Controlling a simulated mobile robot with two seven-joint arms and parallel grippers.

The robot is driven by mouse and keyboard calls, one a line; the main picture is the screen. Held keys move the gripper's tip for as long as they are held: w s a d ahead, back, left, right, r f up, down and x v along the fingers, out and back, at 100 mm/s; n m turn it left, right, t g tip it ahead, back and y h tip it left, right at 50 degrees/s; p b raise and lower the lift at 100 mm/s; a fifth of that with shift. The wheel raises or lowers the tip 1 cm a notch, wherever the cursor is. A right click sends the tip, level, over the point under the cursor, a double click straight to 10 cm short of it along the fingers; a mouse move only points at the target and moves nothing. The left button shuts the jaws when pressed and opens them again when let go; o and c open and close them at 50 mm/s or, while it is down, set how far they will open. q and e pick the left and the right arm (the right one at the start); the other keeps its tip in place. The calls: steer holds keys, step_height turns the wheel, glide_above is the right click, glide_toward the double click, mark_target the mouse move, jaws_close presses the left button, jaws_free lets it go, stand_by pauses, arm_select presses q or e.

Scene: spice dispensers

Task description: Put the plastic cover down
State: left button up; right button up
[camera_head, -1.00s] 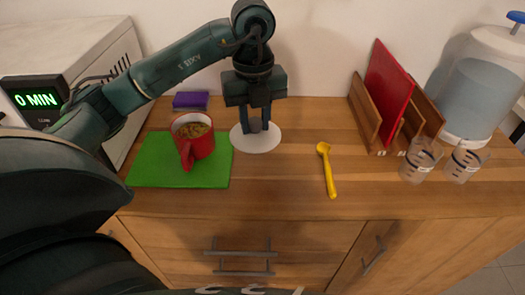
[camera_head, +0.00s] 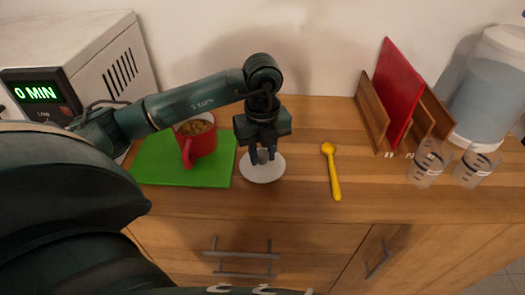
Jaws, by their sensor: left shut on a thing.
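The plastic cover (camera_head: 264,174) is a pale, round disc with a small knob at its middle. It is low over or on the wooden counter, just right of the green board; I cannot tell whether it touches the wood. My left gripper (camera_head: 262,158) comes from above and is shut on the cover's knob. My right gripper is not in view.
A red mug (camera_head: 199,146) with food in it stands on the green board (camera_head: 160,172). A yellow spoon (camera_head: 333,172) lies to the right. Wooden and red boards (camera_head: 391,88), clear measuring cups (camera_head: 428,165) and a water dispenser (camera_head: 485,92) stand farther right. A microwave (camera_head: 110,60) is at the left.

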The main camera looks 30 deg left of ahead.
mark_target(262, 153)
arm_select(q)
steer(key=shift+f, duration=0.1)
steer(key=o, duration=1)
steer(key=shift+c, duration=0.2)
step_height(262, 153, up, 12)
steer(key=p, duration=0.1)
steer(key=shift+r, duration=0.2)
